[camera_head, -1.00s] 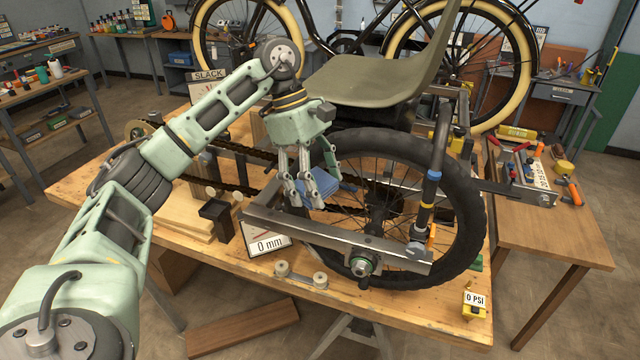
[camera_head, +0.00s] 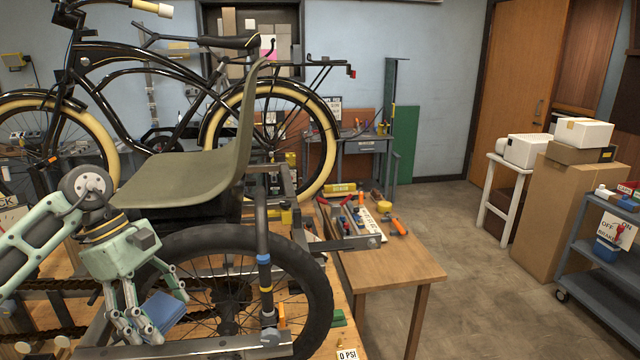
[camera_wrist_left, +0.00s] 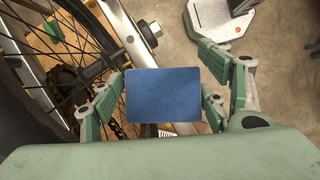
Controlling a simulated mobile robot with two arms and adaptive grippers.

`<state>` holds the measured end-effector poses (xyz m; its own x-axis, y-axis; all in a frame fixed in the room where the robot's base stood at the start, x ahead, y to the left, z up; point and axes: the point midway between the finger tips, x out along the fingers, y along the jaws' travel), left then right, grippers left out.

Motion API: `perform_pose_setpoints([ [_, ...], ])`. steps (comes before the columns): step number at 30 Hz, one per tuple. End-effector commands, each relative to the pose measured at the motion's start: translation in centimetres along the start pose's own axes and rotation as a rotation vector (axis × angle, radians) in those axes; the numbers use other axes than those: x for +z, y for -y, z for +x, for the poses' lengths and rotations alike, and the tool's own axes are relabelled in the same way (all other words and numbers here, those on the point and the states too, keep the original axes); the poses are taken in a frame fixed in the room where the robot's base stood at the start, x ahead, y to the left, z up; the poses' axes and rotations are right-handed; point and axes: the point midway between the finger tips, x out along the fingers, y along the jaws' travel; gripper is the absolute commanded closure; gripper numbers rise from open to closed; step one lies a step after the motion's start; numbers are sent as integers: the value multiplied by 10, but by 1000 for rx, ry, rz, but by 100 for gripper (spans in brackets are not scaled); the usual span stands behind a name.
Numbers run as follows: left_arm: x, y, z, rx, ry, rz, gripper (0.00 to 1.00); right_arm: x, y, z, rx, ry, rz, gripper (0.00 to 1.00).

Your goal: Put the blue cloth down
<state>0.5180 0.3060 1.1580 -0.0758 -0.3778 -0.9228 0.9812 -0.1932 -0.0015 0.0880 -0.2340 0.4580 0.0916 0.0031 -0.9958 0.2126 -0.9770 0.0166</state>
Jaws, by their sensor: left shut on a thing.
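The blue cloth (camera_head: 166,309) is a small folded square. My left gripper (camera_head: 150,318) is shut on it, in the lower left of the head view, in front of the trike's wheel. In the left wrist view the cloth (camera_wrist_left: 163,95) lies flat between the two green-and-grey fingers, above the frame and floor. The wheel (camera_head: 318,290) with its black tyre stands on the wooden bench. The lower part of the cloth is partly hidden by the fingers in the head view. My right gripper is not in view.
A side table (camera_head: 400,265) holds several hand tools and has some bare wood at its front. A green seat (camera_head: 190,180) sits above the wheel. A blue cart (camera_head: 600,265) and cardboard box (camera_head: 560,215) stand at the right. Floor between is clear.

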Motion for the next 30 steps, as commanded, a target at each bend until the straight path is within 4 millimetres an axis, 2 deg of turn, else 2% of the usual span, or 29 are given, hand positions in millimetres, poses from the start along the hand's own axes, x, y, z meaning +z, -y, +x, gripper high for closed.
perform_pose_setpoints([
  [1,10,4,16,-43,0,94,82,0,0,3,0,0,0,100],
  [5,39,25,61,-179,-2,417,82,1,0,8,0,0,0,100],
  [9,65,58,106,-333,-2,788,82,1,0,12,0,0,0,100],
  [12,77,83,130,-427,-2,1015,82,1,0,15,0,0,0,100],
  [18,86,110,151,-519,-4,1242,82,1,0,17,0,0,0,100],
  [30,89,112,153,-535,-2,1284,82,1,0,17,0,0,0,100],
])
